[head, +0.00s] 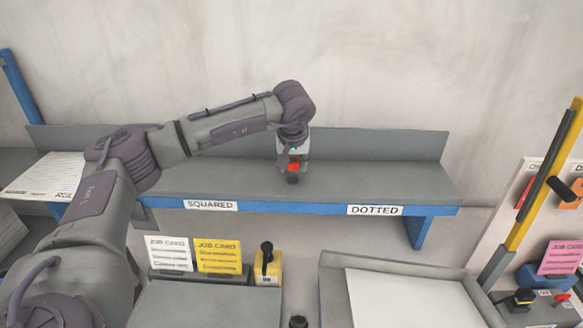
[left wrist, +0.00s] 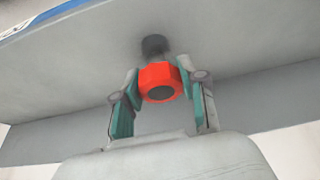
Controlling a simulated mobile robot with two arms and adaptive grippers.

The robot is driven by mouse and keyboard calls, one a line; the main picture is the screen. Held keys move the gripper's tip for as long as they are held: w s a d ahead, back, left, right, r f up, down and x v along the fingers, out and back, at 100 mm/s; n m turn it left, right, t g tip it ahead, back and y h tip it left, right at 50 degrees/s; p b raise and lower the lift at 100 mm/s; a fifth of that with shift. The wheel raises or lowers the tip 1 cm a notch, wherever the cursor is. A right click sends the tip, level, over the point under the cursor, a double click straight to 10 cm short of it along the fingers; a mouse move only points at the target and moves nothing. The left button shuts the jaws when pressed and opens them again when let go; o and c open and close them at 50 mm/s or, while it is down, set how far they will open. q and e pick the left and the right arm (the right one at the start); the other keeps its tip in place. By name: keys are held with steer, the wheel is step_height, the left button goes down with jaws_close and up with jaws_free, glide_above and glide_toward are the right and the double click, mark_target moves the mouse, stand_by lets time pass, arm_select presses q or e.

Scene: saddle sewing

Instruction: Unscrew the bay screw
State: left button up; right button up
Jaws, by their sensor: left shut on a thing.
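The bay screw has a red six-sided head (head: 294,165) and a dark end below it. It is at the grey shelf (head: 380,182), above the stretch between the SQUARED and DOTTED labels. My left gripper (head: 293,158) points down from above and is shut on the red head. In the left wrist view, the two green-padded fingers (left wrist: 158,88) press on either side of the red head (left wrist: 160,82). The dark shank (left wrist: 154,46) shows beyond it, towards the grey surface. I cannot tell whether the shank is in the shelf. My right gripper is not in view.
The shelf has a blue front edge and a raised back panel. Below stand white and yellow job cards (head: 218,255), a yellow box with a black lever (head: 268,267) and a grey tray with a white sheet (head: 405,298). A yellow post (head: 545,185) stands at right.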

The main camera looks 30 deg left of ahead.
arm_select(q)
steer(key=n+y, duration=0.1)
steer(key=n, duration=0.2)
steer(key=shift+g, duration=0.4)
steer(key=shift+n+g+p, duration=0.3)
steer(key=shift+n+p, duration=0.15)
steer(key=shift+n, duration=0.75)
steer(key=shift+n+y, duration=0.3)
steer(key=shift+n, duration=0.4)
